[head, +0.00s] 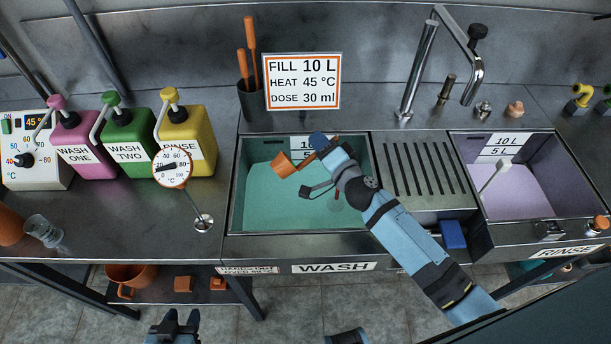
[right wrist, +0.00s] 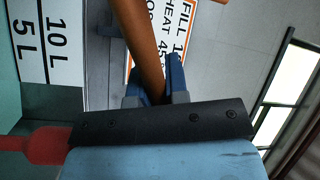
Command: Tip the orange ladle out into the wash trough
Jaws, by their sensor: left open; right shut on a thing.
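The orange ladle (head: 284,165) is over the left part of the wash trough (head: 300,241), which holds teal liquid. The ladle's cup looks tilted; I cannot see whether anything is in it. My right gripper (head: 322,146) is shut on the ladle's handle above the trough. In the right wrist view the orange handle (right wrist: 138,40) runs between the two blue fingers (right wrist: 156,88). My left gripper (head: 175,324) is open and empty, low at the bottom edge, in front of the counter and away from the trough.
A rinse trough (head: 567,225) with pale purple liquid and a white-handled tool is at the right, past a ribbed drainboard (head: 418,165). A dial thermometer (head: 172,167) and pump jugs (head: 190,140) stand left. A sign (head: 302,82) and the tap (head: 418,75) stand behind.

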